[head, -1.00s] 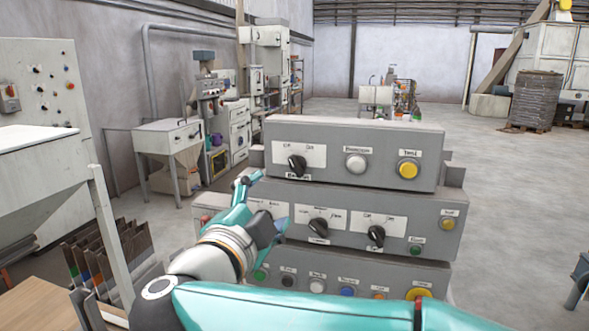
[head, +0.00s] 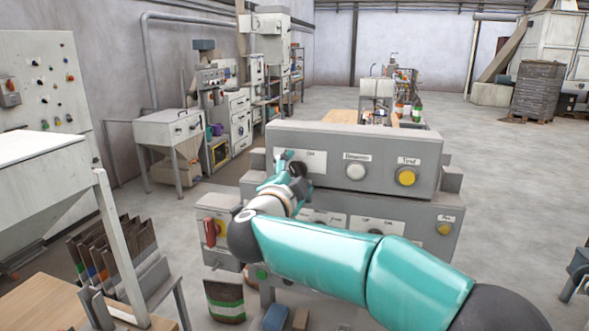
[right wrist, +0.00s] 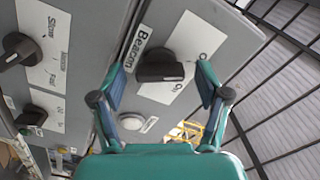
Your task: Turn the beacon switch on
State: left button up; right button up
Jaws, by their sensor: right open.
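The beacon switch (right wrist: 160,67) is a black rotary knob on a white plate lettered "Beacon" and "On", seen in the right wrist view. It lies between the two spread fingers of my right gripper (right wrist: 161,82), which is open; I cannot tell whether a finger touches it. I cannot tell surely which mark the knob points to. In the head view my right gripper (head: 289,168) is at the left end of the upper grey panel (head: 335,145), covering most of the switch. My left gripper is not in view.
Beside the beacon switch on the upper panel are a white button (head: 356,172) and a yellow button (head: 406,177). The lower panel has a red handle (head: 210,233) at its left and a yellow button (head: 444,229). Other black knobs (right wrist: 22,50) show in the wrist view.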

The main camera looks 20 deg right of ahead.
jog(key=shift+w+d, duration=0.2)
jog(key=shift+w, duration=0.05)
